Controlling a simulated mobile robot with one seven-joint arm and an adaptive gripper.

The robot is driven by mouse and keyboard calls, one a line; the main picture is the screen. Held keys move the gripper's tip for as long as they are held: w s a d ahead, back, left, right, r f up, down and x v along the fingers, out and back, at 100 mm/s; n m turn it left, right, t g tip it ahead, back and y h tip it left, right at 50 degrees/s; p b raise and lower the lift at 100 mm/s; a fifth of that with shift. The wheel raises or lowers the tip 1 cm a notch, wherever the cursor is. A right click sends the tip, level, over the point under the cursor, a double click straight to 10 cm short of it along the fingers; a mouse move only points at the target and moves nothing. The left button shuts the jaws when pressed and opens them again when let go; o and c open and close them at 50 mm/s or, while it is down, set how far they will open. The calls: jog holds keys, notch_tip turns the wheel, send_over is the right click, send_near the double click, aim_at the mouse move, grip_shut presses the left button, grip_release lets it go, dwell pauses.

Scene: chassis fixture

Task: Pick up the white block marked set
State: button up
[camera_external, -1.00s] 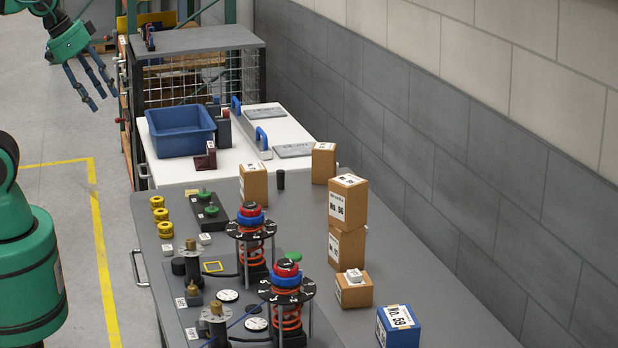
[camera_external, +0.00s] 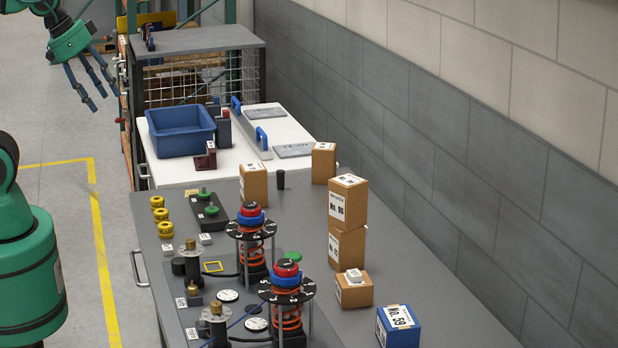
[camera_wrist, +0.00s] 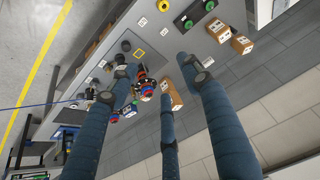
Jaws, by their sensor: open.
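Several small white blocks with dark marks are on the grey bench; their lettering is too small to read, so I cannot tell which says set. Others lie flat on the left side of the bench: one block (camera_external: 205,239) near the green knobs, one block (camera_external: 167,249) near the edge, and one block (camera_external: 192,333) at the front. White blocks also show in the wrist view (camera_wrist: 143,21). My gripper (camera_external: 92,92) is open and empty at upper left, off the bench, fingers spread downward.
Two spring fixtures with red and blue tops (camera_external: 286,283) stand on the bench. Stacked cardboard boxes (camera_external: 347,205) and a blue box (camera_external: 398,326) are to the right, near the wall. A blue bin (camera_external: 180,132) stands behind.

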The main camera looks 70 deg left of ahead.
jog(key=w+f+g, duration=0.1)
jog(key=w+f, duration=0.1)
jog(key=w, duration=0.5)
jog(key=g+p, duration=0.3)
jog(key=g, duration=0.2)
send_over(205, 236)
notch_tip(205, 236, down, 24)
jog(key=shift+s+a+n, duration=0.1)
jog(key=shift+a+n, duration=0.05)
jog(key=shift+n, duration=0.15)
notch_tip(205, 236, down, 8)
jog(key=shift+f+b, duration=0.1)
jog(key=shift+b, duration=0.7)
jog(key=shift+f, duration=0.1)
jog(key=shift+f, duration=0.15)
jog(key=shift+f+b, duration=0.5)
jog(key=shift+f, duration=2)
